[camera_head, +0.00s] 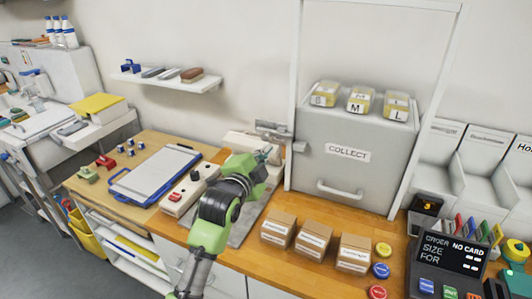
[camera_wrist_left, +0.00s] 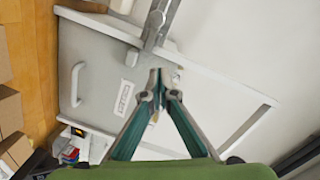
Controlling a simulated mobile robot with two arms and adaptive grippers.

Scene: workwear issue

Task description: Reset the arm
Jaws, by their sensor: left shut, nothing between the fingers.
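My left arm (camera_head: 207,232) is green and black and reaches up from the bottom of the head view. My left gripper (camera_head: 266,153) is in the air over the counter, left of the grey collect cabinet (camera_head: 328,180). In the left wrist view the teal fingers of the gripper (camera_wrist_left: 158,92) meet at their tips, shut and empty. They point toward the collect cabinet (camera_wrist_left: 98,92), which looks turned sideways there. My right gripper is in neither view.
Cardboard boxes (camera_head: 313,240) stand on the wooden counter in front of the cabinet. Round coloured buttons (camera_head: 381,270) and a black order display (camera_head: 452,253) are to their right. A clipboard (camera_head: 155,174) lies left of my arm. A wall shelf (camera_head: 170,84) hangs above.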

